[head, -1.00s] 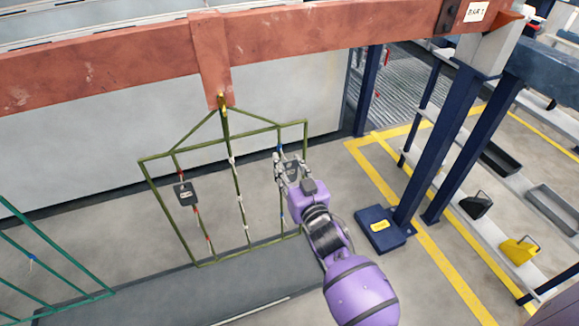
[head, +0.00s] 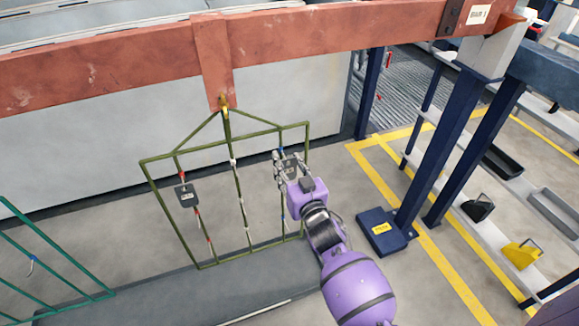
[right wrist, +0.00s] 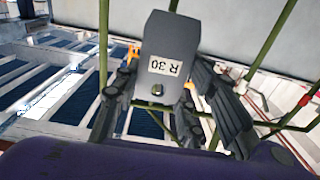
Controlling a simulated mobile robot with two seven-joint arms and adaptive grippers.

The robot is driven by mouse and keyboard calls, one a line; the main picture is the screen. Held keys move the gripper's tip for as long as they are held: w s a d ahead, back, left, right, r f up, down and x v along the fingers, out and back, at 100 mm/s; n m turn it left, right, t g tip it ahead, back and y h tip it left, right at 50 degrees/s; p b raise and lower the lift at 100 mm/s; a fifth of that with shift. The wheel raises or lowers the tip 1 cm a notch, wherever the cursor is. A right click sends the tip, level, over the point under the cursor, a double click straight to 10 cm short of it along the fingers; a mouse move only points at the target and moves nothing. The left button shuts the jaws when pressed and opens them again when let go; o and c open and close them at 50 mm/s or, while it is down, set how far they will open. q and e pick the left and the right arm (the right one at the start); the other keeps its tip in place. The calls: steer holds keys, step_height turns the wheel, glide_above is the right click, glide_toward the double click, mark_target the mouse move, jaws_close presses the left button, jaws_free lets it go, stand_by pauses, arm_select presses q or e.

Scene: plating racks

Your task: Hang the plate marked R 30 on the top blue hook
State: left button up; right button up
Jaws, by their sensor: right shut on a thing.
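The dark grey plate marked R 30 (right wrist: 165,50) is held between the fingers of my right gripper (right wrist: 170,105); its label appears upside down in the right wrist view. In the head view my right gripper (head: 289,172) is at the right side of the olive rack (head: 240,190), near its upper right part. The blue hook (head: 281,153) shows just above and beside the fingers. I cannot tell whether the plate touches the hook. My left gripper is not in view.
Another dark plate (head: 187,195) hangs by a red hook on the rack's left side. The rack hangs from a red beam (head: 120,57). A green rack (head: 40,270) stands at lower left. Blue posts (head: 436,150) and shelves with bins (head: 520,250) are at right.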

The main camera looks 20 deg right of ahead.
steer(key=shift+w, duration=0.3)
steer(key=shift+w+f+b, duration=0.3)
steer(key=shift+w+b, duration=0.05)
steer(key=shift+w, duration=0.05)
stand_by(0.5)
steer(key=shift+w+f, duration=0.25)
steer(key=shift+f, duration=0.05)
stand_by(0.5)
steer(key=o, duration=1.4)
steer(key=shift+s, duration=0.1)
